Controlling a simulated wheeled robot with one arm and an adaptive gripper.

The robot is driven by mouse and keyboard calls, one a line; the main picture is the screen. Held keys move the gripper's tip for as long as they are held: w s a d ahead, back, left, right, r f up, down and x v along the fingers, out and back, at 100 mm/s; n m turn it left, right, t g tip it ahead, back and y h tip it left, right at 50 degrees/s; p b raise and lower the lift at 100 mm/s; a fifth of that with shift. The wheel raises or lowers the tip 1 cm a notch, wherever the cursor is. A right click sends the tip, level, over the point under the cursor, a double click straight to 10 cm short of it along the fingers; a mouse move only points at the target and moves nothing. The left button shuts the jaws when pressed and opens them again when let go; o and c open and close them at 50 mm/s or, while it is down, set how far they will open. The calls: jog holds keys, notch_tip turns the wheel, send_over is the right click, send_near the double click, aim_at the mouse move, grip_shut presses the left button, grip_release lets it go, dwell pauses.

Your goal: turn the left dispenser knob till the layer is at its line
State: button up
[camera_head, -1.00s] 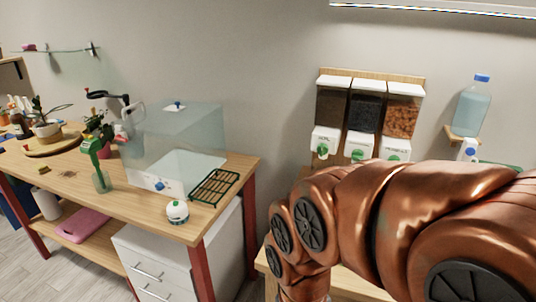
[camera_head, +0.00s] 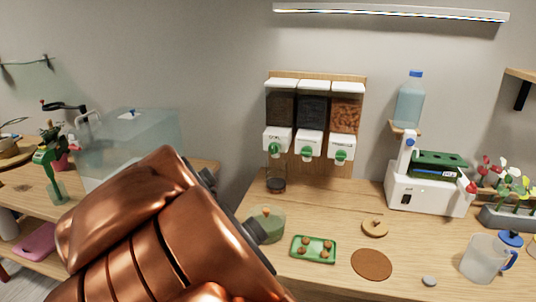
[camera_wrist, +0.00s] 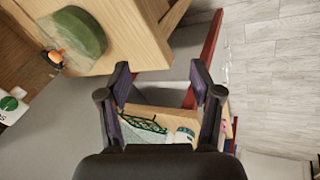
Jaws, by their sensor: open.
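In the head view three dispensers hang on a wooden wall board. The left dispenser (camera_head: 280,107) holds dark grains, and its green knob (camera_head: 274,149) sits on a white front. A clear glass jar (camera_head: 275,173) stands below it on the table, with a dark layer (camera_head: 276,185) at its bottom. Any line on the jar is too small to see. My copper arm fills the lower left of the head view.
A green tray (camera_head: 313,249), a round green-topped container (camera_head: 267,224), a cork mat (camera_head: 371,264) and a wooden ring (camera_head: 375,226) lie on the table. A white machine (camera_head: 432,190) and a pitcher (camera_head: 483,258) stand at right. The table front between them is partly clear.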

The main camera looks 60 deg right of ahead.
jog(key=w+d+r+n+h, duration=0.1)
jog(key=d+h, duration=0.1)
jog(key=d, duration=0.4)
jog(key=w+d+r+n+h, duration=0.1)
jog(key=d+h, duration=0.1)
jog(key=d, duration=0.4)
jog(key=w+d+r+t+h+b, duration=0.1)
jog(key=d+h, duration=0.1)
jog(key=d, duration=0.5)
jog(key=shift+w+r+n, duration=0.25)
jog(key=shift+w+n, duration=0.05)
jog(key=shift+n, duration=0.1)
jog(key=w+d+r+n+t+h+b, duration=0.15)
jog(key=d+r+n+h, duration=0.25)
jog(key=d, duration=0.5)
jog(key=n+t+h+p, duration=0.1)
jog(key=n+t+p, duration=0.25)
jog(key=n, duration=0.25)
send_near(273, 149)
jog(key=x, duration=0.3)
jog(key=shift+w+d+f+p, duration=0.15)
jog(key=shift+w+d+p, duration=0.2)
jog(key=shift+p, duration=0.85)
jog(key=shift+d+p, duration=0.15)
jog(key=shift+p, duration=1.05)
jog(key=shift+d+p, duration=0.2)
jog(key=shift+p, duration=0.65)
